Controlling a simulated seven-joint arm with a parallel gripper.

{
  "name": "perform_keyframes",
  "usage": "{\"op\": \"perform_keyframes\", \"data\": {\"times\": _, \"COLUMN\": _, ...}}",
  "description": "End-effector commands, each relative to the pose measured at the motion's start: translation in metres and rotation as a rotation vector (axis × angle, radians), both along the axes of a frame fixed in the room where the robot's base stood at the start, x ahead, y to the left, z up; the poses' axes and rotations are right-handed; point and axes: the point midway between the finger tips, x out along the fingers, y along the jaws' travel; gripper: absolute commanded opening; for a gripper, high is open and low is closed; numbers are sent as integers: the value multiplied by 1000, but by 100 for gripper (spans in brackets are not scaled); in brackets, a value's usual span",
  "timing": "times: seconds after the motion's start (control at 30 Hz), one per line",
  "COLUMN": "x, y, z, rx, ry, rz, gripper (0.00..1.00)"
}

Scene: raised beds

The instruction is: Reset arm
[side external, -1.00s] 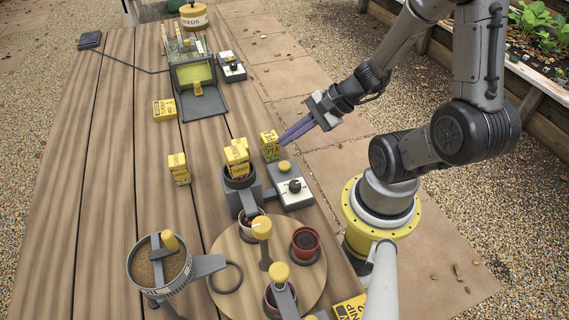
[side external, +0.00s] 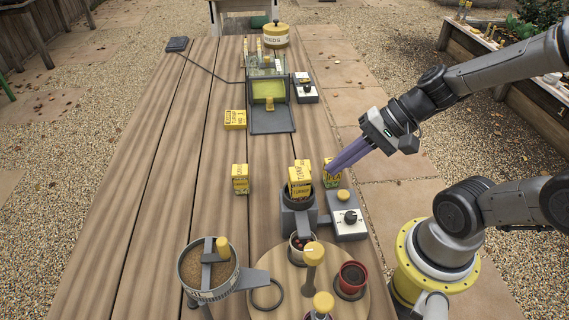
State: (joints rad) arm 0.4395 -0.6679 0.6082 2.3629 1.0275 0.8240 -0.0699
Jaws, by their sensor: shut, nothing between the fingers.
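My gripper (side external: 333,168) is shut and empty, its long purple fingers pointing down-left from the arm at the right. The fingertips appear at the top of a yellow and green seed packet (side external: 332,179) at the table's right side. The fingers overlap the packet in the picture, and I cannot tell whether they touch it. Yellow seed packets (side external: 299,177) stand in a dark grey holder (side external: 297,218) just left of that packet.
A control box with a knob (side external: 348,222) sits in front of the fingers. Single packets stand (side external: 240,179) and lie (side external: 235,119) on the wooden table (side external: 180,170). A sieve (side external: 208,270), a round board (side external: 375,300) and a seed tin (side external: 276,35) are also there. Air above the paving at right is free.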

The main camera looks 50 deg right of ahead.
Motion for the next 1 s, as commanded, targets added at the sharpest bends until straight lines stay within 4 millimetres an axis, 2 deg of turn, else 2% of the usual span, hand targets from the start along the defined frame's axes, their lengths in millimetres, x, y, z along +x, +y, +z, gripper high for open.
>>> {"op": "perform_keyframes", "data": {"times": 0.03, "x": -9, "y": 14, "z": 14, "rx": -87, "ry": -45, "rz": 140, "gripper": 0}}
{"op": "perform_keyframes", "data": {"times": 0.13, "x": -31, "y": 25, "z": 35, "rx": -284, "ry": -121, "rz": 391, "gripper": 0}}
{"op": "perform_keyframes", "data": {"times": 0.23, "x": -50, "y": 21, "z": 52, "rx": -485, "ry": -193, "rz": 591, "gripper": 0}}
{"op": "perform_keyframes", "data": {"times": 0.33, "x": -61, "y": 7, "z": 66, "rx": -673, "ry": -248, "rz": 722, "gripper": 0}}
{"op": "perform_keyframes", "data": {"times": 0.47, "x": -66, "y": -18, "z": 77, "rx": -863, "ry": -264, "rz": 798, "gripper": 0}}
{"op": "perform_keyframes", "data": {"times": 0.6, "x": -69, "y": -38, "z": 77, "rx": -965, "ry": -229, "rz": 826, "gripper": 0}}
{"op": "perform_keyframes", "data": {"times": 1.0, "x": -70, "y": -43, "z": 76, "rx": -984, "ry": -212, "rz": 830, "gripper": 0}}
